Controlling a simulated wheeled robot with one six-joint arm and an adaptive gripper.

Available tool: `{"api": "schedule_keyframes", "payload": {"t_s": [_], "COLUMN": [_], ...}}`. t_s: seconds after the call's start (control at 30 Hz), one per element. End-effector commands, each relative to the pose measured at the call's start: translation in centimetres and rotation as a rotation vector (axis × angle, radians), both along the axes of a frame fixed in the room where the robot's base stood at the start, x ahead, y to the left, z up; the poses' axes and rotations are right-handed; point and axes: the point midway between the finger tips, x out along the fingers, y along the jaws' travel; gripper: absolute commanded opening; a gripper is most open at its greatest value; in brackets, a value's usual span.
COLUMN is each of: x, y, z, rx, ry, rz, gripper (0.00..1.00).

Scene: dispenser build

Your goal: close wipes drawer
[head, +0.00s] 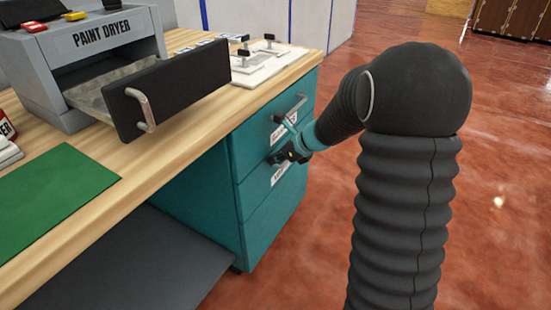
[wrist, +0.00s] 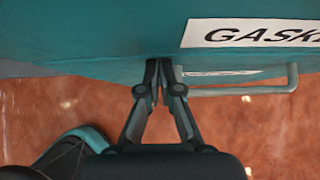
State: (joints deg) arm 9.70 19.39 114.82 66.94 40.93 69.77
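A teal drawer cabinet (head: 262,195) stands under the right end of the workbench, its drawer fronts stacked. A bar handle (head: 291,108) shows on the upper front, with white labels too small to read in the head view. No label legibly says wipes. My gripper (head: 283,158) is at the cabinet front, below that handle. In the wrist view, my gripper's fingertips (wrist: 158,63) are together and empty, at or very near a teal front (wrist: 90,35). A label reading "GASK…" (wrist: 255,33) is on that front. Whether any drawer stands ajar is unclear.
A paint dryer (head: 100,50) on the bench has its black-fronted drawer (head: 170,90) pulled out. A green mat (head: 55,190) lies at the left. Another bar handle (wrist: 235,92) shows right of my fingers. The red floor (head: 310,270) is open in front of the cabinet.

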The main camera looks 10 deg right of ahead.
Motion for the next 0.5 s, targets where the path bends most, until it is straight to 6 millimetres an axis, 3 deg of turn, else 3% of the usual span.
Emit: {"api": "schedule_keyframes", "payload": {"t_s": [0.33, 0.5], "x": [0.42, -0.16], "y": [0.86, 0.09], "z": [0.34, 0.39], "rx": [0.006, 0.006], "ry": [-0.01, -0.01], "rz": [0.008, 0.009], "gripper": [0.0, 0.0]}}
